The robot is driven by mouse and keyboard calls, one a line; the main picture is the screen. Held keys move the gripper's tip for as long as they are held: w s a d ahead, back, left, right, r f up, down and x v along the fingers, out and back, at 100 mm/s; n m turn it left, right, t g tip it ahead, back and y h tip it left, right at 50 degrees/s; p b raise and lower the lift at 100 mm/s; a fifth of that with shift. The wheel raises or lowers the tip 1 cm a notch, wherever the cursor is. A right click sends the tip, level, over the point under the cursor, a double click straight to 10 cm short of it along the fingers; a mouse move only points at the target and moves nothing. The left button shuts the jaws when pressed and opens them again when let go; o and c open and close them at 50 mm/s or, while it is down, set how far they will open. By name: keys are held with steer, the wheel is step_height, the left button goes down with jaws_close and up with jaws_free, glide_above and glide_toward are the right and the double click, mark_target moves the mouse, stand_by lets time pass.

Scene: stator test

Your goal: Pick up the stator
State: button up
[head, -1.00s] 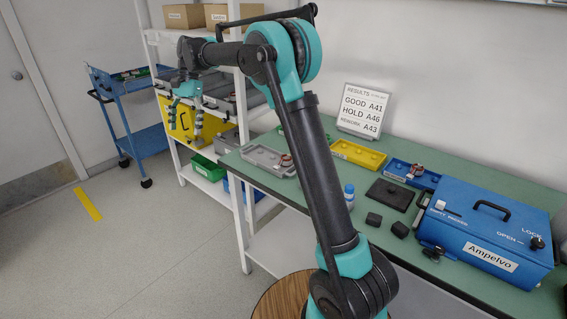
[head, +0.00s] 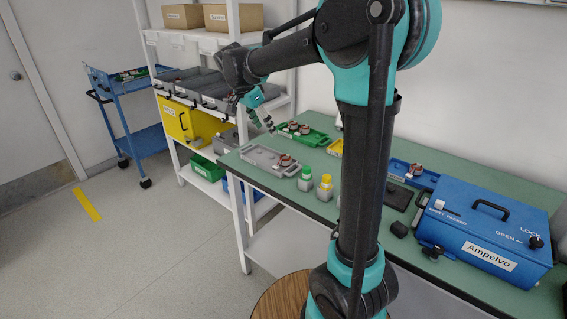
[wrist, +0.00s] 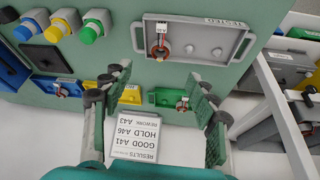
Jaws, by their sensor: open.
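A copper-coloured stator (head: 286,160) sits at the right end of a grey tray (head: 262,161). Another stator (head: 416,169) is in a blue tray at the right. My gripper (head: 268,127) is open and empty, tilted down above the bench near the grey and green trays. In the wrist view its fingers (wrist: 158,80) are spread apart, with the grey tray beyond them.
The results sign (wrist: 136,138) is at the back. A blue Ampelvo box (head: 485,228) fills the bench's right end. A shelf rack (head: 240,205) stands left.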

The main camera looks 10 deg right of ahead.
glide_toward(285, 160)
steer(key=f, duration=0.3)
steer(key=shift+w+a+f, duration=0.15)
steer(key=shift+w+a, duration=0.05)
steer(key=shift+w, duration=0.2)
steer(key=shift+w+x, duration=0.15)
steer(key=shift+x, duration=1.15)
steer(key=shift+w+x, duration=0.1)
steer(key=shift+x, duration=1.25)
steer(key=shift+a, duration=0.1)
steer(key=shift+c, duration=0.5)
jaws_close()
